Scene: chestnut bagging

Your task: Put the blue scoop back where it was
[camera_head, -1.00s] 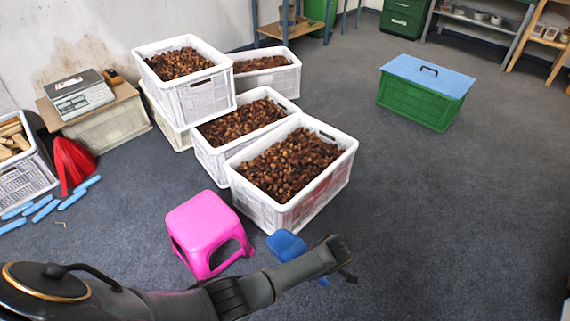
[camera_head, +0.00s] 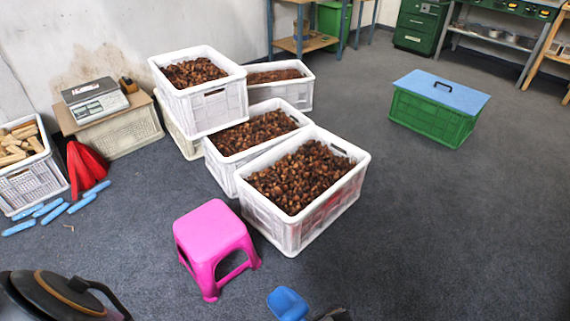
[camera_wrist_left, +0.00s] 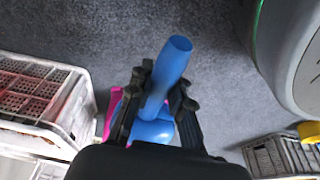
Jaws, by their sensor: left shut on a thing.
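The blue scoop (camera_head: 287,303) shows at the bottom edge of the head view, in front of the pink stool. In the left wrist view its blue handle (camera_wrist_left: 170,68) stands between the dark fingers of my left gripper (camera_wrist_left: 161,100), which is shut on it. The scoop's bowl is partly hidden behind the gripper there. In the head view only a dark bit of the left gripper shows at the bottom edge, beside the scoop. The scoop appears held above the floor. My right gripper is not in view.
A pink stool (camera_head: 212,232) stands left of the scoop. White crates of chestnuts (camera_head: 296,233) stand behind it, one stacked on another. A green box with a blue lid (camera_head: 437,105) stands at back right. The right floor is clear.

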